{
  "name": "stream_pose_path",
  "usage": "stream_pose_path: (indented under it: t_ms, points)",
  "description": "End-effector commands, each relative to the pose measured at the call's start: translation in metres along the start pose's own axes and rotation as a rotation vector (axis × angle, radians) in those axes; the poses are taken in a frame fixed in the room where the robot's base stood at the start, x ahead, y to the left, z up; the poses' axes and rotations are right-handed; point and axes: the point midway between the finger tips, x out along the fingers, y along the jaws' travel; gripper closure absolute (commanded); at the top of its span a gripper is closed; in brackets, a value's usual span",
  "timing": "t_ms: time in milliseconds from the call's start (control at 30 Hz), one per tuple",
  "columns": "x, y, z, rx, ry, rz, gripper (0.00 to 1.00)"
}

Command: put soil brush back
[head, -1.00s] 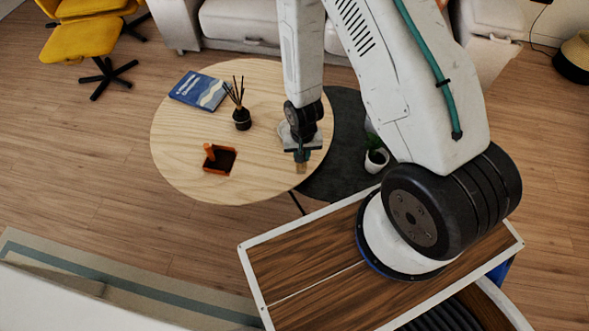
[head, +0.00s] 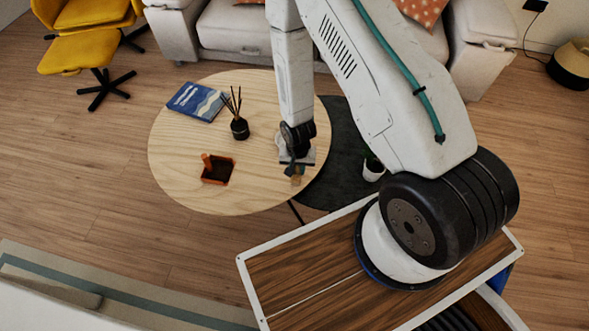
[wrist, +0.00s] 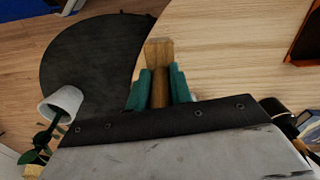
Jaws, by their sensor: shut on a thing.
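My gripper (wrist: 159,88) is shut on the soil brush, with teal fingers on both sides of its round brown handle. The brush's pale wooden-looking flat end (wrist: 158,52) points away from the gripper in the wrist view. In the head view, my gripper (head: 296,166) is over the right edge of the round light wood table (head: 245,195), and the brush end (head: 297,180) shows small below it. I cannot tell its height above the table. An orange tray (head: 229,182) with a dark inside and an orange upright piece sits at the table's front left.
A lower dark round table (head: 343,165) adjoins on the right, with a white potted plant (head: 372,170). The table's middle is clear.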

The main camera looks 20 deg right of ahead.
Motion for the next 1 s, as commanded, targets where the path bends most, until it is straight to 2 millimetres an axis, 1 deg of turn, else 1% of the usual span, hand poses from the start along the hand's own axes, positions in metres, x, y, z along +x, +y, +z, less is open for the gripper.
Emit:
stream_pose_path:
  t_ms: [33, 267, 400, 500, 833, 867, 900, 933, 1000]
  points:
    - [0.001, -0.003, -0.006, 0.000, 0.000, 0.000, 1.00]
    - [0.002, -0.010, -0.020, 0.000, 0.000, 0.000, 1.00]
    - [0.026, -0.009, -0.018, -0.001, -0.004, 0.002, 1.00]
    - [0.037, -0.009, -0.018, -0.001, -0.003, 0.002, 1.00]
    - [0.040, -0.009, -0.018, -0.001, -0.001, 0.001, 1.00]
    - [0.039, -0.010, -0.018, -0.001, -0.001, 0.001, 0.73]
    - [0.039, -0.010, -0.018, -0.001, -0.001, 0.001, 0.62]
    - [0.039, -0.010, -0.018, -0.001, -0.001, 0.001, 0.57]
    - [0.039, -0.009, -0.018, -0.001, -0.001, 0.001, 0.57]
